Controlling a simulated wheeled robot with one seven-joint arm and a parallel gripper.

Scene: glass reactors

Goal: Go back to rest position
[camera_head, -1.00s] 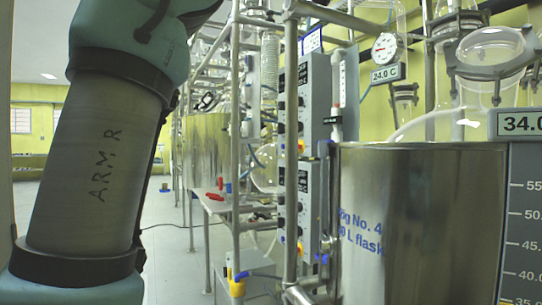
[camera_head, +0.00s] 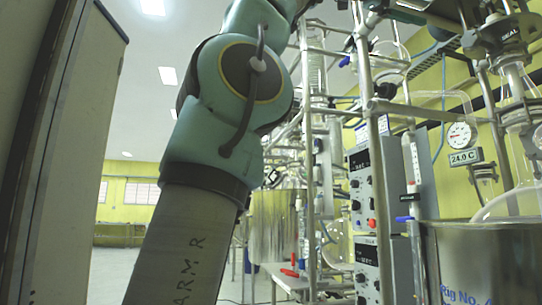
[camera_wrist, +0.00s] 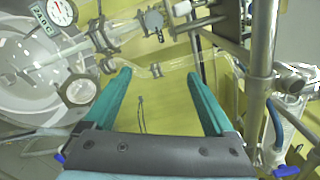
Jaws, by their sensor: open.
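My gripper (camera_wrist: 158,98) shows in the wrist view with its two green fingers spread wide apart and nothing between them. Behind the fingers are a yellow wall, glass tubing (camera_wrist: 130,30) and metal rods. The fingers look clear of the glassware, though the exact gap is hard to judge. In the head view my arm rises through the left middle, and my gripper is out of that view.
In the head view, a metal vessel (camera_head: 480,262) stands at the lower right with a dial gauge (camera_head: 461,136) above it. Grey control boxes (camera_head: 366,190) hang on the metal frame (camera_head: 385,107). A tall pale cabinet (camera_head: 75,150) is close on the left. Open floor (camera_head: 113,270) shows beyond.

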